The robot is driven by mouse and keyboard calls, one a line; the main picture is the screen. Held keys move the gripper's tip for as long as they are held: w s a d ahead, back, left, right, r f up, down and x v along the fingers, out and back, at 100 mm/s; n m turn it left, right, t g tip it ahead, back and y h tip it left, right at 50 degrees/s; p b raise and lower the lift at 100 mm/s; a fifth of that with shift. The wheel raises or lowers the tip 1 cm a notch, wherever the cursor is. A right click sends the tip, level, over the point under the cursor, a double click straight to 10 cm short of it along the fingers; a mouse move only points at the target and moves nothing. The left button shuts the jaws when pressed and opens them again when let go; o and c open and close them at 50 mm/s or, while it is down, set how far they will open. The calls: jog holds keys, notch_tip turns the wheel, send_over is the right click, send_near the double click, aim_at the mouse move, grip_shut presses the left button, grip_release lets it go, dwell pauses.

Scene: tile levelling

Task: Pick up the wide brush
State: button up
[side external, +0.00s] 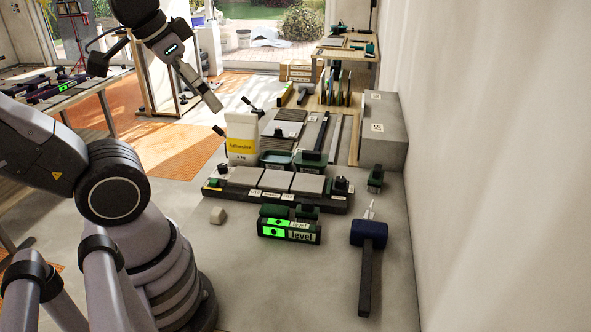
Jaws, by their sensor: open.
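I cannot single out the wide brush with certainty. A small dark tool with a pale label (375,178) lies on the floor right of the tile row, by the wall; its shape is too small to tell. A mallet-like tool with a dark blue head (368,233) and a long black handle lies nearer the camera. A thin pale pointed piece (371,211) shows just beyond that head. My gripper (209,97) is open, high at the upper left, above and apart from the floor tools. Its fingers are seen nearly edge-on, with nothing visible between them.
A white-and-yellow adhesive container (241,140) stands behind the dark base with grey tiles (273,180). A grey block (383,135) stands by the right wall. The right foreground floor is mostly clear.

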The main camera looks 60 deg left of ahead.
jog(key=n+y, duration=0.4)
jog(key=n, duration=0.3)
send_over(379, 170)
jog(key=s+d, duration=0.3)
jog(key=s, duration=0.2)
notch_tip(379, 170, down, 28)
jog(key=shift+t, duration=0.4)
jog(key=x, duration=0.7)
jog(key=shift+w+f, duration=0.15)
jog(key=shift+f, duration=0.15)
jog(key=shift+a+x, duration=0.2)
jog(key=shift+x, duration=1.35)
jog(key=shift+a+x, duration=0.15)
jog(key=shift+x, duration=1.4)
jog(key=shift+r, duration=0.1)
jog(key=c, duration=1.3)
